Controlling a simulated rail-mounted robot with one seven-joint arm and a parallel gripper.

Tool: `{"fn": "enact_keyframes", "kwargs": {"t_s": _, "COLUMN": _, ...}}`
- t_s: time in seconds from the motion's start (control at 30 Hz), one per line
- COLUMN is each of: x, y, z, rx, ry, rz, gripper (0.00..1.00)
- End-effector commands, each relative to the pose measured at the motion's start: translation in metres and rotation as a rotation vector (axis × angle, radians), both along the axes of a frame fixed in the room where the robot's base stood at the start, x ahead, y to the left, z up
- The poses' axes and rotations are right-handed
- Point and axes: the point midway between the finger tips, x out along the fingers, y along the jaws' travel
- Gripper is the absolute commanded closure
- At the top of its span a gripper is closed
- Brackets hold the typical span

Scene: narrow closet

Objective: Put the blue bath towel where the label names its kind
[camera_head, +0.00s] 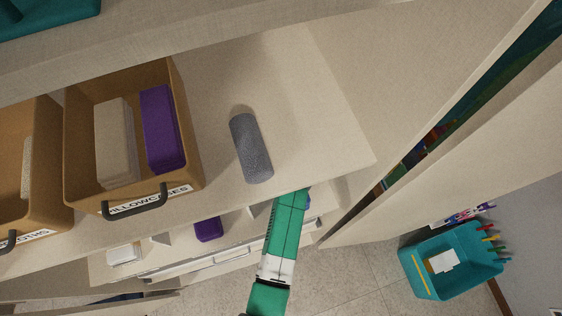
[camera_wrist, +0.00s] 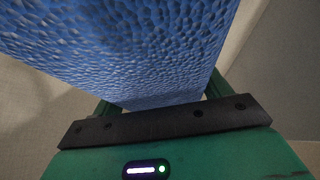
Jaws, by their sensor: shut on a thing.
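A blue pebbly-textured towel (camera_wrist: 130,45) fills the upper part of the wrist view. My gripper (camera_wrist: 165,110) is shut on it at its near end. In the head view my green arm reaches up to the shelf's front edge, and its jaws and the blue towel cannot be made out clearly there. A label reading PILLOWCASES (camera_head: 150,202) is on the front of a brown bin (camera_head: 185,130). A second brown bin (camera_head: 48,150) at the left has a partly cut-off label (camera_head: 25,239) ending in "THS".
A grey-blue roll (camera_head: 250,147) is on the shelf right of the bins, with bare shelf (camera_head: 310,110) beside it. The pillowcases bin holds white (camera_head: 115,140) and purple (camera_head: 160,128) folded items. A purple item (camera_head: 208,229) lies lower. A teal caddy (camera_head: 450,262) stands at right.

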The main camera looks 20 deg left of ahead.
Motion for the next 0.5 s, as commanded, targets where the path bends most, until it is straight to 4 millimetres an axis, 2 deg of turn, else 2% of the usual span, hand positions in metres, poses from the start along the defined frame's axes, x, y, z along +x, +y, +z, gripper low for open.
{"fn": "enact_keyframes", "kwargs": {"t_s": 0.03, "x": 0.000, "y": 0.000, "z": -0.001, "rx": 0.000, "ry": 0.000, "rz": 0.000, "gripper": 0.20}}
{"fn": "enact_keyframes", "kwargs": {"t_s": 0.13, "x": 0.000, "y": 0.000, "z": -0.001, "rx": 0.000, "ry": 0.000, "rz": 0.000, "gripper": 0.02}}
{"fn": "enact_keyframes", "kwargs": {"t_s": 0.37, "x": 0.000, "y": 0.000, "z": -0.001, "rx": 0.000, "ry": 0.000, "rz": 0.000, "gripper": 0.02}}
{"fn": "enact_keyframes", "kwargs": {"t_s": 0.5, "x": -0.003, "y": -0.003, "z": 0.010, "rx": 0.001, "ry": 0.000, "rz": -0.001, "gripper": 0.02}}
